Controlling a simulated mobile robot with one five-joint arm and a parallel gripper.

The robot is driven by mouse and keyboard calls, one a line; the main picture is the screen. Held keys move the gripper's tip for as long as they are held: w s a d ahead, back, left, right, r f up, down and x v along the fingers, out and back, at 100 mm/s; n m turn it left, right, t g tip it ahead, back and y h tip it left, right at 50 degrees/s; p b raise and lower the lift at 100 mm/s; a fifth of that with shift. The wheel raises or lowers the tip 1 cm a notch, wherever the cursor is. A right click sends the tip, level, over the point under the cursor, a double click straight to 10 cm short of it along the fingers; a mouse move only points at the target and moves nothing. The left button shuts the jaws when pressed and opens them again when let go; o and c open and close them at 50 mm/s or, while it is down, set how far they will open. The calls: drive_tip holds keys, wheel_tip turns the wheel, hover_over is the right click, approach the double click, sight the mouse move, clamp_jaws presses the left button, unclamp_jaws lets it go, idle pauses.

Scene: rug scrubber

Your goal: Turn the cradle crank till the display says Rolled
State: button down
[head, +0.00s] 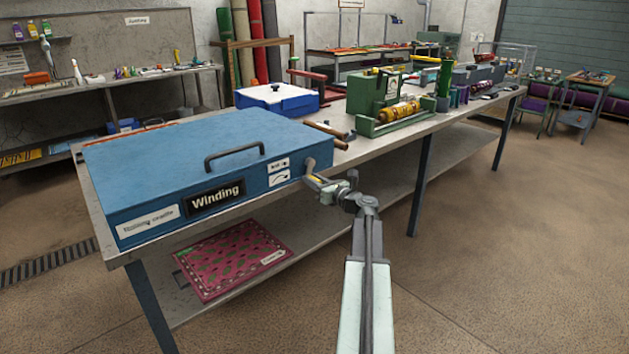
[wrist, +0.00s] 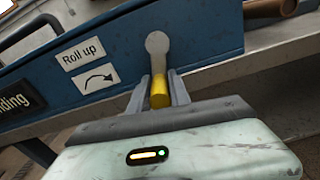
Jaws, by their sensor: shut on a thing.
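The blue cradle box (head: 190,165) sits on the near left end of the long bench. Its black display (head: 215,197) reads "Winding"; the display's edge also shows in the wrist view (wrist: 16,102). The crank is a grey arm (wrist: 158,52) with a yellow handle (wrist: 160,92), on the box's right front; the crank also shows in the head view (head: 310,166). My gripper (wrist: 160,95) is shut on the yellow handle, a finger on each side. The crank arm points up from the handle in the wrist view. A "Roll up" label (wrist: 83,54) and a curved arrow label (wrist: 86,79) sit beside it.
A patterned pink rug (head: 235,262) lies on the shelf below the box. Brown rods (head: 326,131) lie on the bench right of the box. A green machine (head: 385,100) and a blue-and-white box (head: 277,97) stand farther back. The floor at the right is clear.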

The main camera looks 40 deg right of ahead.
drive_tip(key=a+m, duration=0.1)
drive_tip(key=a+r+m, duration=0.1)
drive_tip(key=m, duration=0.1)
drive_tip(key=shift+w+m+p, duration=0.15)
drive_tip(key=shift+m+p, duration=0.15)
drive_tip(key=shift+p, duration=0.1)
drive_tip(key=m, duration=0.1)
drive_tip(key=a+r+m+p, duration=0.1)
drive_tip(key=m, duration=0.1)
drive_tip(key=shift+r+m, duration=0.15)
drive_tip(key=shift+m, duration=0.15)
drive_tip(key=m, duration=0.1)
drive_tip(key=r+m+p, duration=0.1)
drive_tip(key=m, duration=0.2)
drive_tip(key=shift+a+r+p, duration=0.25)
drive_tip(key=shift+r+p, duration=0.15)
drive_tip(key=shift+r+m+p, duration=0.25)
drive_tip(key=shift+m, duration=0.55)
drive_tip(key=shift+r+m+p, duration=0.25)
drive_tip(key=shift+m, duration=0.55)
drive_tip(key=c, duration=1.3)
unclamp_jaws()
drive_tip(key=shift+o, duration=0.2)
